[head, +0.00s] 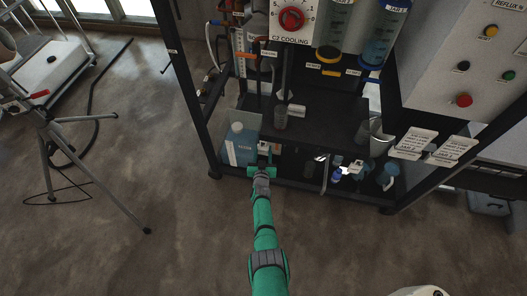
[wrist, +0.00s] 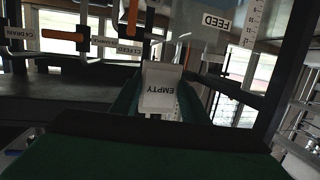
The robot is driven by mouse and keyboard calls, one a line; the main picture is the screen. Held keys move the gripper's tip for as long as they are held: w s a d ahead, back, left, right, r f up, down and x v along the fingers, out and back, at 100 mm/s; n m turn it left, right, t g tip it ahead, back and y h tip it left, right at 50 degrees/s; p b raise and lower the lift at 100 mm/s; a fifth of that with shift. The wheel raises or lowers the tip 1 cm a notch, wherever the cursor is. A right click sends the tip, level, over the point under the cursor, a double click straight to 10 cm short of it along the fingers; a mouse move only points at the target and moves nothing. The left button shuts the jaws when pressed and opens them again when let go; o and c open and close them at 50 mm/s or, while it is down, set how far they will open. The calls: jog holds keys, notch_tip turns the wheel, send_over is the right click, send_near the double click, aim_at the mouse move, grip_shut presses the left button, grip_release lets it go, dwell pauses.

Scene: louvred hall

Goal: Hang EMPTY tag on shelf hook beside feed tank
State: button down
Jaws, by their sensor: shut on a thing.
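The white EMPTY tag (wrist: 160,88) is between the fingers of my gripper (wrist: 157,103) in the wrist view, its lettering upside down. My gripper (head: 263,166) is shut on it. In the head view my gripper is at the front of the black rack, low, beside a blue jug. A white piece just beyond the fingers is too small to read there. A pale tank face marked FEED (wrist: 207,22) shows beyond and to the right of the tag in the wrist view, apart from it. I cannot make out the shelf hook in either view.
The blue jug (head: 240,146) stands left of my gripper. Orange-handled valves (wrist: 62,35) hang near the tag. A tripod (head: 47,130) stands at left. The floor in front is clear.

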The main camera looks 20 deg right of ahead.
jog(key=c, duration=0.9)
grip_release()
jog(key=shift+c, duration=0.2)
jog(key=f+v, duration=0.1)
jog(key=v, duration=0.6)
jog(key=shift+a+r, duration=0.15)
jog(key=shift+a, duration=0.25)
jog(key=v, duration=1)
jog(key=shift+s+a, duration=0.15)
jog(key=shift+s, duration=0.15)
jog(key=shift+s+r, duration=0.1)
